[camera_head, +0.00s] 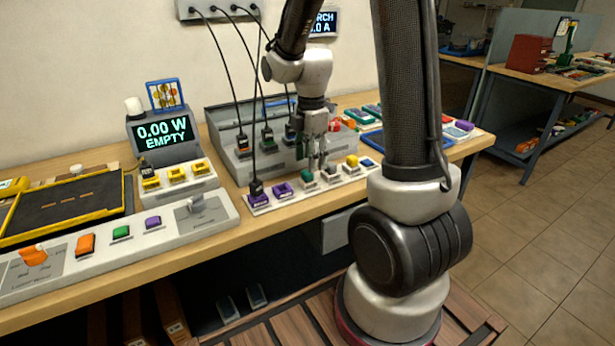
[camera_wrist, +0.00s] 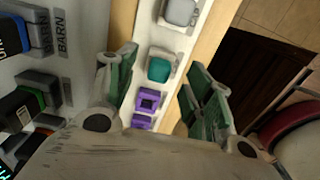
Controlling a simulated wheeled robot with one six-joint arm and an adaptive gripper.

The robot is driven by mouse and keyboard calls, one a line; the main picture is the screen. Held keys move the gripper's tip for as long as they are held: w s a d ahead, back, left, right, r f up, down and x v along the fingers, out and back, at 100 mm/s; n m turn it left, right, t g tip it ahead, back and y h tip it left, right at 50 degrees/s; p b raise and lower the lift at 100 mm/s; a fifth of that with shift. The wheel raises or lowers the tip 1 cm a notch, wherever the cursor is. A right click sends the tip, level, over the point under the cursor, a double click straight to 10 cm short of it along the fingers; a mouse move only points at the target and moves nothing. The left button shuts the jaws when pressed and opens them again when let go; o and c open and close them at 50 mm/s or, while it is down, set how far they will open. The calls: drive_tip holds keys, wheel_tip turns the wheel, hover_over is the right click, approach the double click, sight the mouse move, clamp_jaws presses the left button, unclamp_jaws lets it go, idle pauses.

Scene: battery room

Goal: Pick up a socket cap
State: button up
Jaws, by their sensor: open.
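My gripper (camera_head: 317,160) is open and points down over the strip of sockets (camera_head: 300,195) at the bench's front edge. In the wrist view its green-padded fingers (camera_wrist: 160,68) stand apart, with a green socket cap (camera_wrist: 160,69) visible between them, not held. In the head view this green cap (camera_head: 306,182) is just below the fingertips. A grey cap (camera_head: 329,175) is to its right, and it also shows in the wrist view (camera_wrist: 181,11). A yellow cap (camera_head: 351,162) is further right. A purple uncapped socket (camera_head: 282,190) is left of the green cap.
A black plug with a cable (camera_head: 256,187) stands in the leftmost purple socket. Behind the strip is a grey housing (camera_head: 226,122) with several cabled plugs. A display reading "0.00 W EMPTY" (camera_head: 161,134) and a sloped panel (camera_head: 190,220) are at left.

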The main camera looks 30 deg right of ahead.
sight(308, 178)
drive_tip(key=shift+s+a+f, duration=0.1)
drive_tip(key=shift+f, duration=1.85)
drive_tip(key=c, duration=0.9)
